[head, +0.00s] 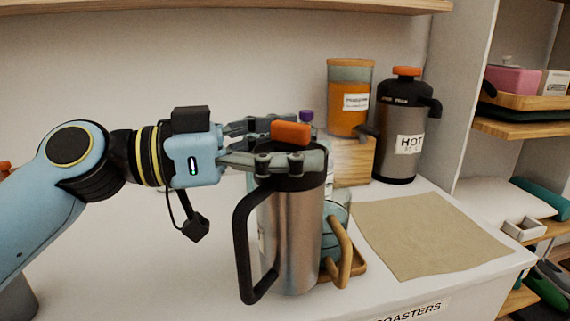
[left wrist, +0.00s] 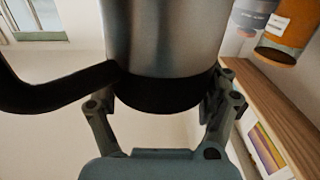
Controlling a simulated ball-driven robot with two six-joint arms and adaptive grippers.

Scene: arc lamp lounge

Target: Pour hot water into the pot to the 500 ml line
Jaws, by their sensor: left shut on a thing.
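A steel flask (head: 290,235) with a black collar, black handle and orange top piece stands upright in the head view. My left gripper (head: 298,143) is shut around its black upper part. In the left wrist view the flask (left wrist: 165,40) fills the space between the fingers. I cannot tell whether its base touches the counter. A clear glass pot with a wooden handle (head: 345,253) is right behind the flask, which hides most of it and its measuring lines. Another, dark flask (head: 397,165) labelled HOT, with an orange top, stands at the back right. My right gripper is not in view.
A wooden tray (head: 355,267) shows around the pot's base. A beige mat (head: 430,235) lies bare on the right. An orange jar (head: 348,112) stands on a wooden block (head: 352,162) behind. Shelves (head: 525,130) rise at the right. A COASTERS label (head: 410,312) marks the front edge.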

